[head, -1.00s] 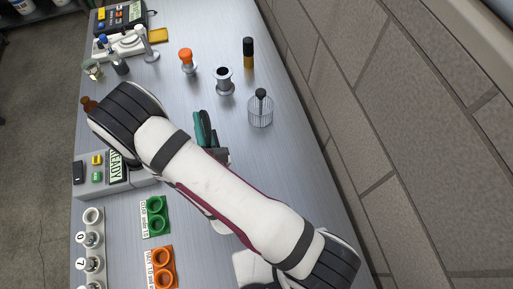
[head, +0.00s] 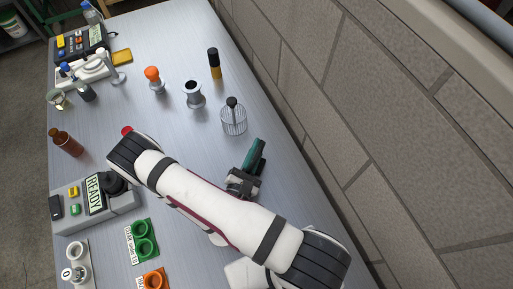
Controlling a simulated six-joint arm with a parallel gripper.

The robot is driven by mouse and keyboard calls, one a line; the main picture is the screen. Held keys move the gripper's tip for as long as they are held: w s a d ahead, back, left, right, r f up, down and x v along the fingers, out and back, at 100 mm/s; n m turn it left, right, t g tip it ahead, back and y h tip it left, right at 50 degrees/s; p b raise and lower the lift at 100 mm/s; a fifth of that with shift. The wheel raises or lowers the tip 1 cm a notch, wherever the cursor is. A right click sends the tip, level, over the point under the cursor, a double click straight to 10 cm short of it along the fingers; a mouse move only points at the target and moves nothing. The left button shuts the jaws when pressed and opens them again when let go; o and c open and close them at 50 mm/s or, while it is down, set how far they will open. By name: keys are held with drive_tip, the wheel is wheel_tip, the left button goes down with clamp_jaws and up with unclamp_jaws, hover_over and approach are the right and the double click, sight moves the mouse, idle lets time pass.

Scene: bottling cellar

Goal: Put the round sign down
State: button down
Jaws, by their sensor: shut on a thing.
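My gripper (head: 257,152) is above the right side of the metal table, near the wall edge, to the lower right of the wire whisk-like cage. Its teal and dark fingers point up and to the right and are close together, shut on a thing. The round sign's face does not show between the fingers; from this angle I cannot make out its shape. A small red round top (head: 127,130) shows just beyond the bend of my arm, which hides the rest of it.
A wire cage with a black knob (head: 234,121), a metal spool-like piece (head: 193,95), an orange-topped piece (head: 154,79) and a dark-capped bottle (head: 214,64) stand ahead. A brown bottle (head: 67,144) and READY device (head: 97,200) are left. The table (head: 284,210) is bare along the wall edge.

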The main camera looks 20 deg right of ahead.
drive_tip(key=shift+f, duration=0.1)
drive_tip(key=c, duration=1)
unclamp_jaws()
drive_tip(key=shift+s+a, duration=0.2)
drive_tip(key=shift+a, duration=0.15)
drive_tip(key=v, duration=1.1)
drive_tip(key=shift+s, duration=0.15)
